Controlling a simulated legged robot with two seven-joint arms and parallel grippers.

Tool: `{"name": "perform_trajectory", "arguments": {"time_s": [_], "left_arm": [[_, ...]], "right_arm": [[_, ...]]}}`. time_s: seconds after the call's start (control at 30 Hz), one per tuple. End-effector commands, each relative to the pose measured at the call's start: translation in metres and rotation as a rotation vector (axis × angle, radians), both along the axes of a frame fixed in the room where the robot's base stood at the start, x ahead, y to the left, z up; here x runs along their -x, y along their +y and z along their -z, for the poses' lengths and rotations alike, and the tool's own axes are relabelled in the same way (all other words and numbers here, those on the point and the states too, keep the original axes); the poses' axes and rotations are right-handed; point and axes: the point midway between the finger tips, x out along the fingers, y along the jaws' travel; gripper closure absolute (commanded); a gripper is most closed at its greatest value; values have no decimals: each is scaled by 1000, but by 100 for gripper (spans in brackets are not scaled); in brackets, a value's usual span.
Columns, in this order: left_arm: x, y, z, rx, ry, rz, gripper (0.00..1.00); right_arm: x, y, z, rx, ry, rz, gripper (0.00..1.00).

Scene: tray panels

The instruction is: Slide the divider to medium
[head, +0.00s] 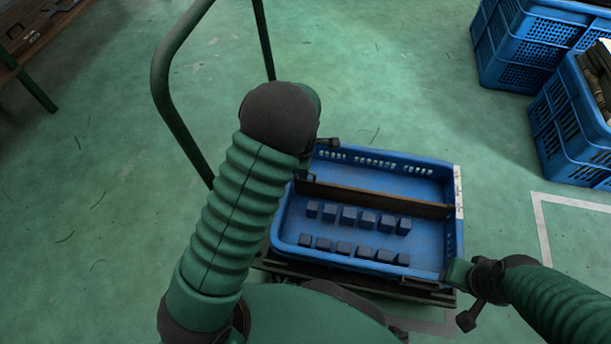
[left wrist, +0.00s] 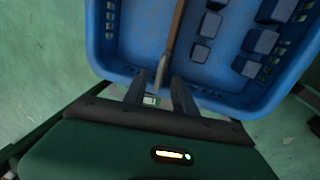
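The brown divider (head: 380,196) stands across the blue tray (head: 455,240), nearer its back wall than its front in the head view. A pale label strip (head: 459,190) with small marks, too small to read, is on the tray's right rim near the divider's end. My left gripper (head: 315,160) is at the tray's left rim, partly hidden by my arm. In the left wrist view its fingers (left wrist: 161,82) are apart, with the divider's end (left wrist: 165,68) between them and gaps beside it. My right gripper (head: 463,297) is by the tray's front right corner; its opening is unclear.
Two rows of dark blue blocks (head: 349,217) lie in the front compartment. The back compartment (head: 385,178) looks empty. Blue crates (head: 520,50) stand at the upper right. A green rail (head: 165,80) rises left of the tray. The green floor behind the tray is clear.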

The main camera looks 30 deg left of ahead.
Motion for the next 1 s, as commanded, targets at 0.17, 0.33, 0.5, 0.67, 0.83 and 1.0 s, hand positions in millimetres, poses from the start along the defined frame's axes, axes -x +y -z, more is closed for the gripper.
{"name": "perform_trajectory", "arguments": {"time_s": [0.17,0.33,0.5,0.67,0.83,1.0], "left_arm": [[-3,1,18,0,0,0,67],[-3,1,17,0,0,0,67],[-3,1,17,0,0,0,79],[-3,1,17,0,0,1,100],[-3,1,17,0,0,1,100],[-3,1,17,0,0,1,100]], "right_arm": [[0,0,13,0,0,0,64],[0,0,11,0,0,0,64],[0,0,11,0,-1,0,64],[0,0,11,0,0,0,64],[0,0,11,0,0,0,64],[0,0,11,0,0,0,64]]}}
